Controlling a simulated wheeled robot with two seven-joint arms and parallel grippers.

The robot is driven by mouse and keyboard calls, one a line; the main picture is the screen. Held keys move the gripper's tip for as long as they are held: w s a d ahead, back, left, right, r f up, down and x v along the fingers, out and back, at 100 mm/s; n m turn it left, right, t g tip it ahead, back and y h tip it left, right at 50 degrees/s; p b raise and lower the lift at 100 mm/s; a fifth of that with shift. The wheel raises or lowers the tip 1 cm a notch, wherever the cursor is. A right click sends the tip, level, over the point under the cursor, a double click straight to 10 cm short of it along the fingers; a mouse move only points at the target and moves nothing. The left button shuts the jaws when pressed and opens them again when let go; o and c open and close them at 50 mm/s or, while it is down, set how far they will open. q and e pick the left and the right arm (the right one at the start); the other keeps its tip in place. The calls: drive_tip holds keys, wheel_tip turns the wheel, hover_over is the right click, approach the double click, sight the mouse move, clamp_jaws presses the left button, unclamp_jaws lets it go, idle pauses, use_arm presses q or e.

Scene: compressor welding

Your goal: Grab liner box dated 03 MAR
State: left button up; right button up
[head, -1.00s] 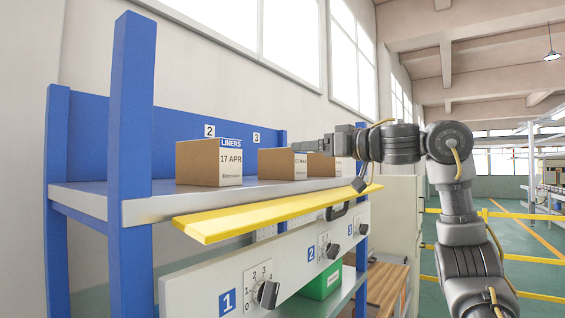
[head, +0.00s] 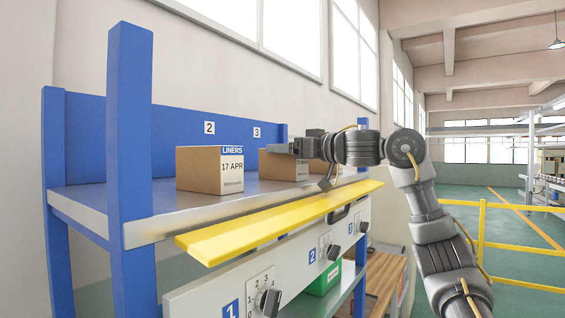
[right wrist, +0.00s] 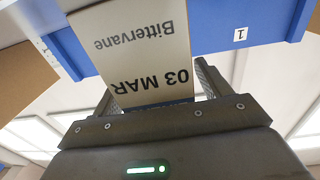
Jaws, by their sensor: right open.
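The liner box dated 03 MAR shows in the right wrist view (right wrist: 140,50), its white label upside down. In the head view this brown box (head: 275,166) appears to be the middle one on the grey shelf (head: 165,202), its label mostly hidden by my right gripper. My right gripper (head: 297,147) is open in front of the box. In the right wrist view its two fingers (right wrist: 155,88) stand on either side of the label. I cannot tell whether they touch the box. My left gripper is not in view.
A box dated 17 APR (head: 208,170) stands left on the shelf, and another box (head: 318,168) stands beyond the middle one. A yellow bar (head: 275,223) runs along the shelf front. A blue post (head: 130,140) rises at the near left end. A green bin (head: 325,278) sits below.

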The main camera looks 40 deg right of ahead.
drive_tip(key=c, duration=1.2)
drive_tip(key=shift+r, duration=0.55)
drive_tip(key=s+r, duration=0.1)
drive_tip(key=r, duration=0.1)
drive_tip(key=s+d+r, duration=0.1)
drive_tip(key=r, duration=0.2)
drive_tip(key=s+d+r+b, duration=0.1)
drive_tip(key=r, duration=0.1)
drive_tip(key=shift+d+r, duration=0.15)
drive_tip(key=shift+d, duration=0.1)
drive_tip(key=s+d+r, duration=0.4)
drive_tip(key=s+d, duration=0.2)
drive_tip(key=s, duration=0.1)
drive_tip(key=shift+s+d+r, duration=0.3)
drive_tip(key=shift+s+r, duration=0.05)
